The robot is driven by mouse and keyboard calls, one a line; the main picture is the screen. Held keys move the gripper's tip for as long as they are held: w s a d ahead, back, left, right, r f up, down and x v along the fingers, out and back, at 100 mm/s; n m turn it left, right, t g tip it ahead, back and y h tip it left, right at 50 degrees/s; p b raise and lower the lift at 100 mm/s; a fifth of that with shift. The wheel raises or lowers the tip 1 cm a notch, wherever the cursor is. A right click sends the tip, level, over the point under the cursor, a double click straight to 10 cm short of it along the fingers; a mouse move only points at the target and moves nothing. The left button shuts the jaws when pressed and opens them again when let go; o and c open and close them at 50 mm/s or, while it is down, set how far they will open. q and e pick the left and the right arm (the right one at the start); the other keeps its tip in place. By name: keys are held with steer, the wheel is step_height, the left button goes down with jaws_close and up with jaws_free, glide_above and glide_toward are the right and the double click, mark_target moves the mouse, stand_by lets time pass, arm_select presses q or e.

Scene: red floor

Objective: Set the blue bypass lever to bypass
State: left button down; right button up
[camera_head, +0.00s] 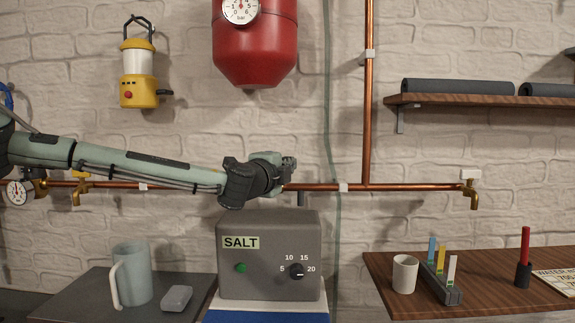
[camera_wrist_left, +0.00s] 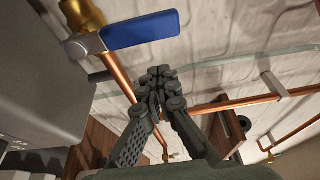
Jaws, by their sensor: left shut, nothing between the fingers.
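The blue bypass lever (camera_wrist_left: 140,30) shows in the left wrist view. It is a flat blue handle on a brass valve (camera_wrist_left: 88,42) beside a copper pipe. In the head view I cannot make it out; my left arm and gripper cover that stretch of the pipe. My left gripper (camera_head: 289,163) is in front of the wall pipe, above the grey SALT box. In the left wrist view its fingers (camera_wrist_left: 162,88) are shut and empty. Their tips are just below the lever's handle in the picture and look apart from it. My right gripper is not in view.
The SALT box (camera_head: 268,262) stands below my left gripper, and a red tank (camera_head: 254,50) hangs above it. A horizontal copper pipe (camera_head: 405,187) runs along the wall to a brass tap (camera_head: 471,193). A jug (camera_head: 133,273) stands left; a cup (camera_head: 404,274) stands on the right shelf.

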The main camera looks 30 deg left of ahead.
arm_select(q)
steer(key=shift+s+a+r+p, duration=0.1)
steer(key=shift+s+a+p, duration=0.1)
steer(key=shift+s+a, duration=0.4)
steer(key=shift+s+a+p, duration=0.15)
steer(key=shift+s+a, duration=0.15)
steer(key=shift+a, duration=0.45)
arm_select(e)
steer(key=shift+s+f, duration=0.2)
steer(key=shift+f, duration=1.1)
arm_select(q)
steer(key=shift+s, duration=0.15)
